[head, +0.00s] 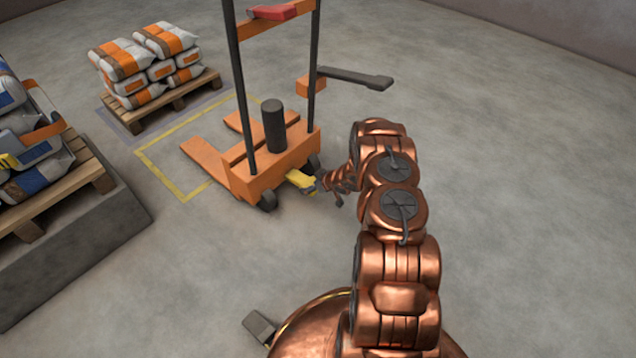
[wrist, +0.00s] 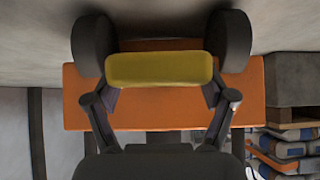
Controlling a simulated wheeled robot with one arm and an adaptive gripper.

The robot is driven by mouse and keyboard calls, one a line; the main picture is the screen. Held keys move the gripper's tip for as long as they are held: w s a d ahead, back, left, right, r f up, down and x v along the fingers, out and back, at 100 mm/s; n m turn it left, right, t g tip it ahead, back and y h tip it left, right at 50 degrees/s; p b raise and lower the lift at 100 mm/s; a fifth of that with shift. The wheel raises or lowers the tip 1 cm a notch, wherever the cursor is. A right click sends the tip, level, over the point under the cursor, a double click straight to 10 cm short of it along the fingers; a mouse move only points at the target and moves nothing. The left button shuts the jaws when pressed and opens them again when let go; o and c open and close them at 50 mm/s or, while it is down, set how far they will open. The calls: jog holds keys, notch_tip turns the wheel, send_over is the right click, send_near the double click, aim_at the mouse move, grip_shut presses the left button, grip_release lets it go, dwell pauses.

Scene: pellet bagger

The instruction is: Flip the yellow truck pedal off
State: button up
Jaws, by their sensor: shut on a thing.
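The yellow pedal (head: 301,180) sticks out low from the near side of the orange pallet truck (head: 262,165). It also shows in the wrist view (wrist: 159,69) as a yellow bar across the middle, between two dark wheels. My gripper (head: 321,184) is at the pedal in the head view. In the wrist view my gripper (wrist: 160,88) has one finger at each end of the yellow bar, shut on it. The pedal's far side and its joint to the truck are hidden.
A pallet (head: 180,97) with orange and white bags stands at the back left. Another loaded pallet (head: 75,190) sits on a grey block (head: 75,245) at the left. A dark lever (head: 355,78) juts right from the truck. The floor at the right is clear.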

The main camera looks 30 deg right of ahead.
jog(key=shift+w+a+r+p, duration=0.1)
jog(key=shift+w+r+p, duration=0.15)
jog(key=shift+r, duration=0.3)
jog(key=shift+w+a+r+p, duration=0.15)
jog(key=shift+r+p, duration=0.2)
jog(key=shift+r, duration=0.2)
jog(key=shift+d+r, duration=0.1)
jog(key=o, duration=1.5)
jog(key=shift+o, duration=0.2)
jog(key=shift+s, duration=0.1)
jog(key=shift+s+d+r, duration=0.15)
jog(key=shift+s+r, duration=0.05)
jog(key=shift+s, duration=0.15)
jog(key=v, duration=1.1)
jog(key=shift+d, duration=0.1)
